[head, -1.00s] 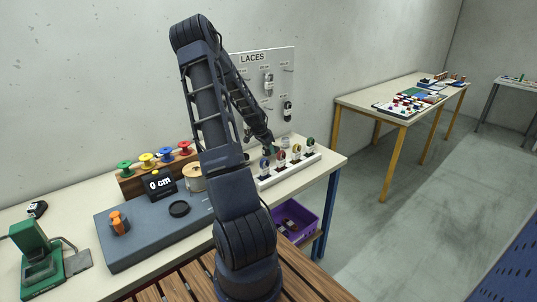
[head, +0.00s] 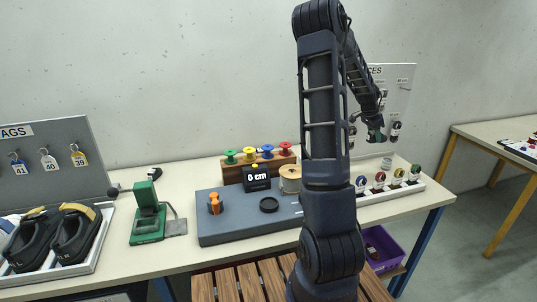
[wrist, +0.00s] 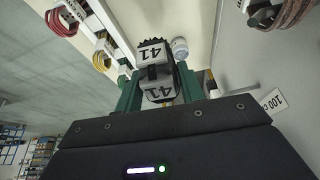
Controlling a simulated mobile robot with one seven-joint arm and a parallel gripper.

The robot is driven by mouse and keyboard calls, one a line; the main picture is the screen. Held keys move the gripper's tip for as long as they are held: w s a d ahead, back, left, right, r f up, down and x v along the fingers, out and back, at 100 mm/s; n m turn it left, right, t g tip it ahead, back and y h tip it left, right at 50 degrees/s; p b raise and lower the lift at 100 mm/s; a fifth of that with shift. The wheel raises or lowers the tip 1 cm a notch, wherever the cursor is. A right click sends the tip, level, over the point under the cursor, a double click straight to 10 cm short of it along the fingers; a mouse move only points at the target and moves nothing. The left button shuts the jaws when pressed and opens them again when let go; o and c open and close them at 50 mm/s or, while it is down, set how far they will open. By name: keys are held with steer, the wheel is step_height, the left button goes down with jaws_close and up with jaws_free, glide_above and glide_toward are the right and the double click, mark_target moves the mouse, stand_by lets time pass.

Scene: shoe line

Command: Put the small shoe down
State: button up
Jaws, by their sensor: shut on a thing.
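My gripper (head: 377,136) is above the back right of the bench, in front of the laces board. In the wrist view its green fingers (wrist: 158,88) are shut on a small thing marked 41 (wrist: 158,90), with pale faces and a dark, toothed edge. I cannot tell from its shape that it is a shoe. In the head view the held thing is too small to make out. Two dark shoes with tan trim, one at the left (head: 30,240) and one at the right (head: 76,238), lie in a pale tray (head: 97,252) at the far left.
Below my gripper is a white rack (head: 425,184) of coloured lace rolls. A purple bin (head: 385,250) is below the right end.

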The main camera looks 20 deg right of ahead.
steer(key=w+a+n, duration=0.2)
steer(key=w+a, duration=0.1)
steer(key=a, duration=1.9)
steer(key=w+a+n+t+y, duration=0.1)
steer(key=w+a+n, duration=0.2)
steer(key=w+a, duration=0.6)
steer(key=w+a+n+t, duration=0.25)
steer(key=w+a, duration=0.25)
steer(key=a, duration=0.8)
steer(key=w+a+n+y, duration=0.1)
steer(key=w+a+n, duration=0.3)
steer(key=w+a, duration=0.55)
steer(key=w+a+n+t+y, duration=0.15)
steer(key=a+n, duration=0.55)
steer(key=a, duration=2.2)
steer(key=shift+y, duration=0.45)
step_height(320, 180, down, 20)
steer(key=shift+w+d+r, duration=0.1)
steer(key=shift+w+r, duration=0.05)
steer(key=o, duration=1)
steer(key=shift+c, duration=0.2)
